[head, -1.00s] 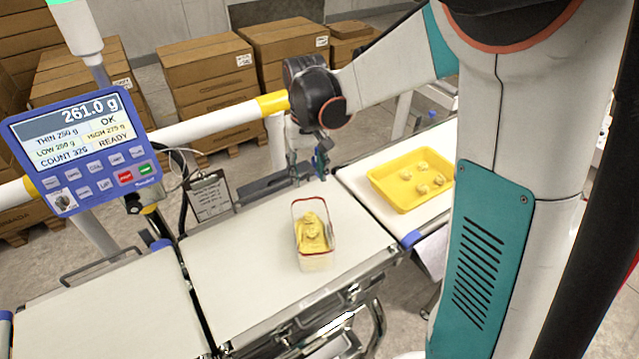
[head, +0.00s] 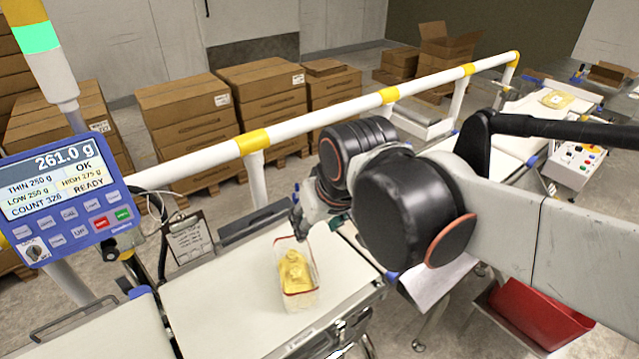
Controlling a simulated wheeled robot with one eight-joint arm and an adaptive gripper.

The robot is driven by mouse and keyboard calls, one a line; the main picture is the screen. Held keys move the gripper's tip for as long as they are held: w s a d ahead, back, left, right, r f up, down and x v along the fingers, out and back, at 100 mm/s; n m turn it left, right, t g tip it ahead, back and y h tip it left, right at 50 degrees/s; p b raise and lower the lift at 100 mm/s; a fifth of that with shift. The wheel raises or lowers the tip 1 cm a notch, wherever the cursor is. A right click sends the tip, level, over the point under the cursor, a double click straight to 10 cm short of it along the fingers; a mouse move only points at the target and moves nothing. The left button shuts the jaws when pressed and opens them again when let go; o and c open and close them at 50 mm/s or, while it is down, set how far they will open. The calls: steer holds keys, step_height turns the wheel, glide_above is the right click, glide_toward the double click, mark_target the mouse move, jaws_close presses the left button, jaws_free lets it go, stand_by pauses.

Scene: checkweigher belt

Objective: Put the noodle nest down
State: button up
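A clear tub with a red rim (head: 314,282) stands on the pale weighing belt (head: 215,310), with yellow noodle nests (head: 293,270) inside. Single nests cannot be told apart well. My gripper (head: 298,224) is just behind the tub's far edge, small and partly hidden by my wrist. I cannot see whether its fingers are open or hold a nest. The display (head: 62,190) reads 261.0 g and OK. The yellow tray of nests seen earlier is hidden behind my arm.
A white guard rail with yellow bands (head: 320,120) runs behind the belt. A clipboard (head: 188,240) hangs left of the tub. A red bin (head: 540,315) is at lower right. Brown cartons (head: 185,115) are stacked behind the rail. The belt left of the tub is clear.

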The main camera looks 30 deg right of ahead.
steer(key=shift+t, duration=0.8)
steer(key=shift+s+f, duration=0.15)
steer(key=shift+s, duration=0.9)
steer(key=shift+s+f, duration=0.15)
steer(key=shift+s, duration=0.85)
step_height(320, 180, down, 7)
steer(key=b, duration=0.7)
stand_by(4.1)
